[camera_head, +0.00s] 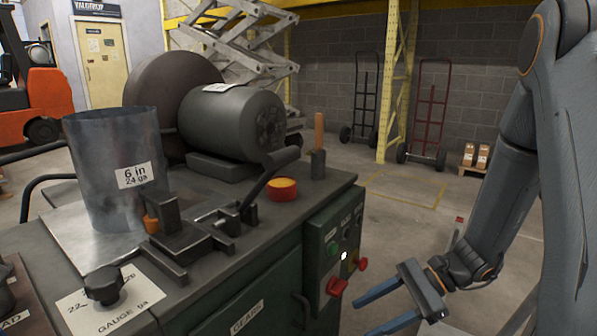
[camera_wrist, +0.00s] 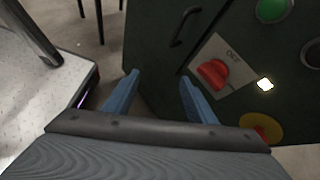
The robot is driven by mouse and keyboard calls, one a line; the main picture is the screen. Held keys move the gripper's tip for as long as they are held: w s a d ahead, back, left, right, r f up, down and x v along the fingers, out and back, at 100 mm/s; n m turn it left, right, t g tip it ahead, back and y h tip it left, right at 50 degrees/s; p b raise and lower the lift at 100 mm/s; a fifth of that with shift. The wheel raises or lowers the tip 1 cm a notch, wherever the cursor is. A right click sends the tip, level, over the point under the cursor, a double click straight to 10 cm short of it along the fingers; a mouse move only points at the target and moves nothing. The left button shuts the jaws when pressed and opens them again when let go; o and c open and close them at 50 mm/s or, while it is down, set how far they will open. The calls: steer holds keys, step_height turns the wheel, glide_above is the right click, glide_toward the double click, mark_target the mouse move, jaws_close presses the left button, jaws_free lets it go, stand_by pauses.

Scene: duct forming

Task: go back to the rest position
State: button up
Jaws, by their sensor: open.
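My gripper (camera_head: 388,306) is at the lower right in the head view, off the right side of the green machine. Its two blue fingers are spread apart with nothing between them. In the wrist view my gripper (camera_wrist: 160,95) points at the machine's dark side panel, apart from it. A red switch handle (camera_wrist: 212,73) on a light plate lies beyond the right finger. The same red switch (camera_head: 337,286) shows on the control panel in the head view. A lit white lamp (camera_wrist: 265,84) and a green button (camera_wrist: 271,9) are beside it.
Hand trucks (camera_head: 430,113) stand by the back wall. Open floor (camera_head: 395,210) lies behind the machine. A light platform (camera_wrist: 40,90) is left in the wrist view.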

steer(key=s+d+r+n+g+h, duration=0.1)
steer(key=s+d+r+n+h, duration=0.1)
steer(key=s+n+h, duration=0.5)
step_height(320, 180, up, 6)
steer(key=w+n+t+h, duration=0.3)
steer(key=n+t+h, duration=0.1)
steer(key=n, duration=0.5)
steer(key=s+a+r+n+g, duration=0.1)
steer(key=s+a+n, duration=0.2)
steer(key=s+a, duration=0.45)
steer(key=s+a+n+g, duration=0.2)
steer(key=s+a, duration=0.3)
steer(key=a, duration=0.5)
steer(key=d+r+m+p, duration=0.3)
steer(key=d+r+p, duration=0.6)
steer(key=r+p, duration=0.3)
steer(key=d+r+m+p, duration=0.2)
steer(key=d+r+p, duration=0.6)
steer(key=r+p, duration=0.4)
steer(key=shift+s+d+m+p, duration=0.35)
steer(key=shift+s+m+p, duration=0.05)
steer(key=shift+p, duration=0.65)
steer(key=shift+d+r, duration=0.2)
steer(key=shift+d, duration=0.1)
steer(key=shift+c, duration=0.4)
